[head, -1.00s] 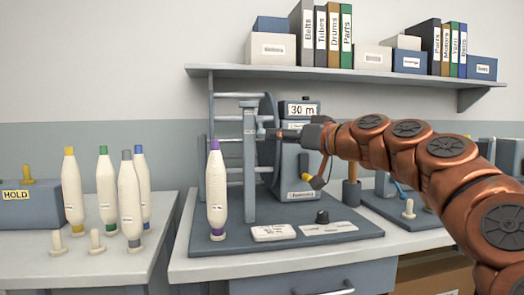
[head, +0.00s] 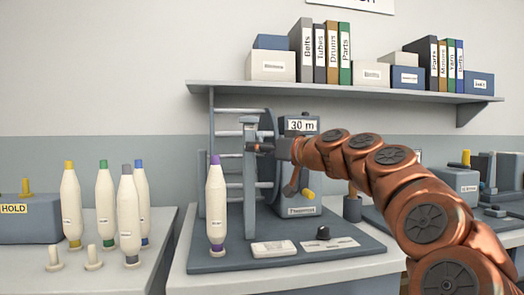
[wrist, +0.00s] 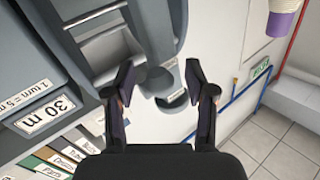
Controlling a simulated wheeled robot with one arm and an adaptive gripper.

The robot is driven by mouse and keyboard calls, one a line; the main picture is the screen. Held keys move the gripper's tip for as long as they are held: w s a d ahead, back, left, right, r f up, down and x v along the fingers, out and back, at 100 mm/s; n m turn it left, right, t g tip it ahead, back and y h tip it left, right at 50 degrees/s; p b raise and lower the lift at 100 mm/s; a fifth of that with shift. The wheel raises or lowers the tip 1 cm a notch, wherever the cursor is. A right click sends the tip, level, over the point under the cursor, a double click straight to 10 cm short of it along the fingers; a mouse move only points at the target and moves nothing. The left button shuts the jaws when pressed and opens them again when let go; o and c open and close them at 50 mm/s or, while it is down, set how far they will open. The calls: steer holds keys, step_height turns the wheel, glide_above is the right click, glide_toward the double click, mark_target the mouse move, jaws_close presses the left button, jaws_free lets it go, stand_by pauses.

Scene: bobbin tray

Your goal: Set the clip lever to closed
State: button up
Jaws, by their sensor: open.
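A grey upright post (head: 249,190) stands on the winder's base, with the clip at its top. A short dark piece with an orange part (head: 262,147), which looks like the clip lever, sticks out to the right from the post top. My gripper (head: 279,149) is beside it on the right, its fingers small and partly hidden in the head view. In the wrist view my gripper (wrist: 160,77) is open, with a grey rounded end (wrist: 159,81) and a small pale label between and beyond the fingertips. The label is unreadable, and I cannot tell whether the fingers touch anything.
A "30 m" counter box (head: 299,124) stands behind my arm, with a yellow-handled crank (head: 307,194) below. A purple-tipped bobbin (head: 215,205) stands left of the post. Several bobbins stand on the left table (head: 95,278). A shelf (head: 340,90) runs above.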

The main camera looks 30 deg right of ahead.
jaws_close()
stand_by(0.4)
